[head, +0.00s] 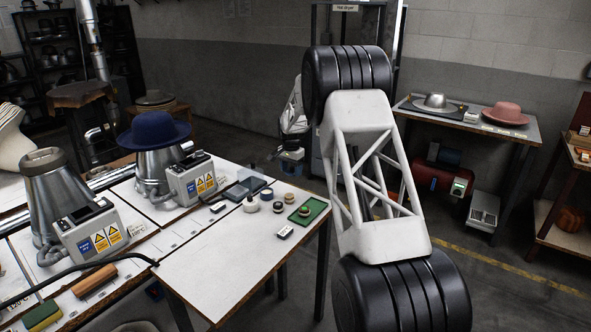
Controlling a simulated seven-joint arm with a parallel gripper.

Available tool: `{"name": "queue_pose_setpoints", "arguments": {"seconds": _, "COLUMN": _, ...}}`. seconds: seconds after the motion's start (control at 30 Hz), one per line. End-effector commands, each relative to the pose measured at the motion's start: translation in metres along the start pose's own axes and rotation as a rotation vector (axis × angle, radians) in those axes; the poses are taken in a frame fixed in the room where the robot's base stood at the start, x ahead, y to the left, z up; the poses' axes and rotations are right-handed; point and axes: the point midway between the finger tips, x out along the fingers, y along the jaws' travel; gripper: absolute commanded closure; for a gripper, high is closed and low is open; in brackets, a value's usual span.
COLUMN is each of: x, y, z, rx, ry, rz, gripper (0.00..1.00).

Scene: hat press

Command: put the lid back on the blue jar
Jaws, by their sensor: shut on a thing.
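My gripper (291,154) shows small and far off, below my pale forearm, to the left of my large white arm link. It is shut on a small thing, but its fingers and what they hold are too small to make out. A group of small round jars or pots stands at the right end of the white table (215,265). They include a pale one with a dark knob (250,204) and a low dark-topped one (278,206). A green tray (318,205) with a small dark round piece lies beside them. I cannot tell which is the blue jar.
A blue hat (154,129) sits on a metal press, with a control box (193,180) beside it. A second press (62,195) stands at the left. A small card (284,232) lies near the tray. The table's front middle is clear.

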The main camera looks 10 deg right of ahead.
Motion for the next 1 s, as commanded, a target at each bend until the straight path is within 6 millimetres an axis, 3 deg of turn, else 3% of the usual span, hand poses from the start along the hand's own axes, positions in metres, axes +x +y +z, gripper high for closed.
{"name": "queue_pose_setpoints", "arguments": {"seconds": 0.3, "x": -0.003, "y": -0.050, "z": 0.056, "rx": -0.005, "ry": 0.000, "rz": 0.003, "gripper": 0.58}}
{"name": "queue_pose_setpoints", "arguments": {"seconds": 0.5, "x": -0.003, "y": -0.069, "z": 0.081, "rx": -0.004, "ry": 0.000, "rz": 0.005, "gripper": 0.58}}
{"name": "queue_pose_setpoints", "arguments": {"seconds": 1.0, "x": -0.003, "y": -0.073, "z": 0.086, "rx": -0.003, "ry": 0.000, "rz": 0.005, "gripper": 0.58}}
